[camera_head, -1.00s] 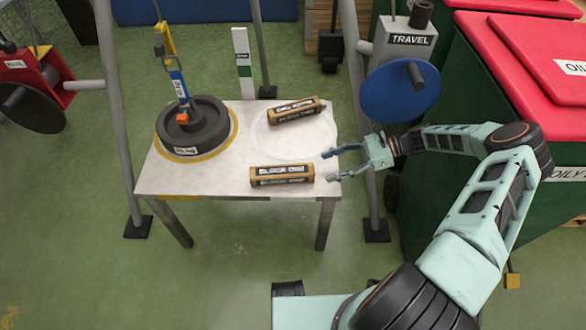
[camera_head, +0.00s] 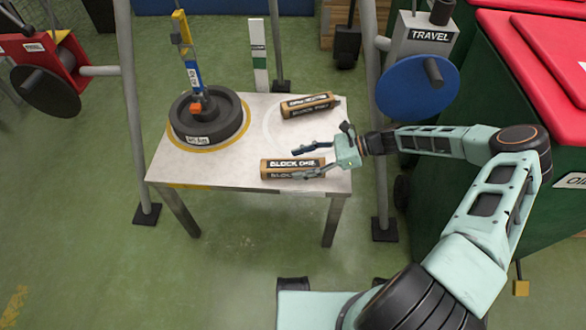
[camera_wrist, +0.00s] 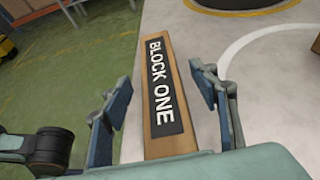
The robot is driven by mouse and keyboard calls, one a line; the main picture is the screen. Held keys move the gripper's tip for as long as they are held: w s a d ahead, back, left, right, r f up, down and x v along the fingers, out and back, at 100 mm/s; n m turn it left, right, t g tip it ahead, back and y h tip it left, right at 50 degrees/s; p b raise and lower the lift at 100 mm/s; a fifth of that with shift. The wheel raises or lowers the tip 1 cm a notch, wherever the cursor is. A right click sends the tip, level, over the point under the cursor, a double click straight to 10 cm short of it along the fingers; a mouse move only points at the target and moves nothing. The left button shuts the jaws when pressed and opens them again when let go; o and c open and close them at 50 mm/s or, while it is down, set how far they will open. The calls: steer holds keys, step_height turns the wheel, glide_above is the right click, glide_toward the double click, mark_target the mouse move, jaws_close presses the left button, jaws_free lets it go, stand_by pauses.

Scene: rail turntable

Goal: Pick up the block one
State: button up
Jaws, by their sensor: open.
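Block one (camera_head: 280,168) is a brown bar with a black label reading BLOCK ONE, lying near the front edge of the white table (camera_head: 215,172). It also shows in the wrist view (camera_wrist: 163,88), running lengthwise between the two fingers. My gripper (camera_head: 302,162) is open at the right end of the block, its fingers pointing left. In the wrist view my gripper (camera_wrist: 160,92) has one finger on each side of the block, with gaps visible on both sides. I cannot tell how far above the block the fingers are.
A second labelled brown block (camera_head: 307,105) lies farther back on the table. A dark round weight (camera_head: 208,122) with a hook and strap stands at the left. A blue wheel (camera_head: 408,88) on the TRAVEL box and metal posts stand to the right.

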steer(key=shift+a+f, duration=0.1)
steer(key=c, duration=1.5)
